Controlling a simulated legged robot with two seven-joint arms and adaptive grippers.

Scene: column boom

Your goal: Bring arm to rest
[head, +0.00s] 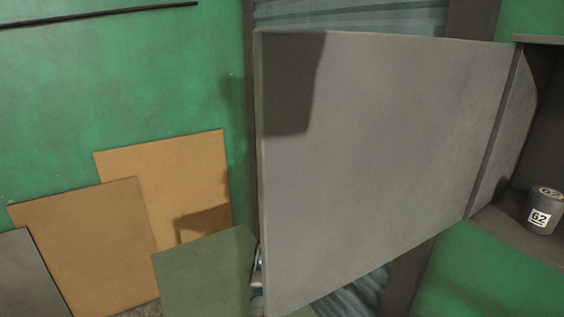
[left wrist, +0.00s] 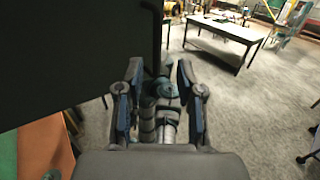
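My left gripper (left wrist: 158,75) shows in the left wrist view with its two fingers apart. A grey jointed metal part shows between and beyond the fingers; I cannot tell whether anything touches it. A large grey door (head: 390,150) fills the middle of the head view and stands swung out from the cabinet on the right. Its dark face (left wrist: 80,50) covers the upper left of the left wrist view, beside the left finger. In the head view only a small metal piece shows at the door's lower left edge, and the fingers are hidden. My right gripper is not in view.
A grey can marked 62 (head: 543,212) stands on the open cabinet's shelf (head: 520,236). Several flat boards, one of them tan (head: 195,180), lean against the green wall (head: 100,90). The left wrist view shows a table (left wrist: 225,28) and open grey floor (left wrist: 250,110).

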